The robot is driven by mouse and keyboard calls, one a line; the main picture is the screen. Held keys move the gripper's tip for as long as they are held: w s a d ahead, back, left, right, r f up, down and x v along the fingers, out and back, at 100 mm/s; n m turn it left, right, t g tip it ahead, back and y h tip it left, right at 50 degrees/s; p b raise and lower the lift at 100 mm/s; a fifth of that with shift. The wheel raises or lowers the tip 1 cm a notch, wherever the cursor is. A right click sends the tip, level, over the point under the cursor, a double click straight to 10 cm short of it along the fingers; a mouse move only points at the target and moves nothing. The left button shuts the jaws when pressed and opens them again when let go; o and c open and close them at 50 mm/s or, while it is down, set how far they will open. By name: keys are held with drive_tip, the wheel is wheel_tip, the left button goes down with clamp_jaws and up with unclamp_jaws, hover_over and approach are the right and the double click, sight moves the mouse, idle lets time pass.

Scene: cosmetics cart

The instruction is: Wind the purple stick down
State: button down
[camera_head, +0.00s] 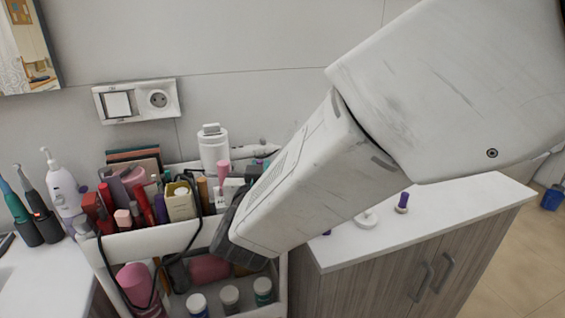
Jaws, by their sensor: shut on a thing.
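My gripper (240,245) is the dark end of my white arm, over the right part of the cosmetics cart (145,243). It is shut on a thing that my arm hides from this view. A small purple piece (403,201) with a paler base stands upright on the white counter to the right, apart from my gripper. I cannot tell if it is the purple stick or part of it. Another bit of purple (327,233) shows at the lower edge of my arm, mostly hidden.
The cart's upper tray is crowded with tubes, boxes and a cream carton (181,201). Several jars (229,297) stand in its lower part. A round white base (367,219) is on the right counter (455,215), which is otherwise largely clear. Electric toothbrushes (40,207) stand at left.

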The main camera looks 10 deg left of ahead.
idle(0.7)
drive_tip(key=c, duration=1.4)
unclamp_jaws()
drive_tip(key=shift+c, duration=0.2)
drive_tip(key=s+d, duration=0.1)
drive_tip(key=s, duration=0.6)
drive_tip(key=shift+s+d, duration=0.2)
drive_tip(key=shift+s, duration=0.15)
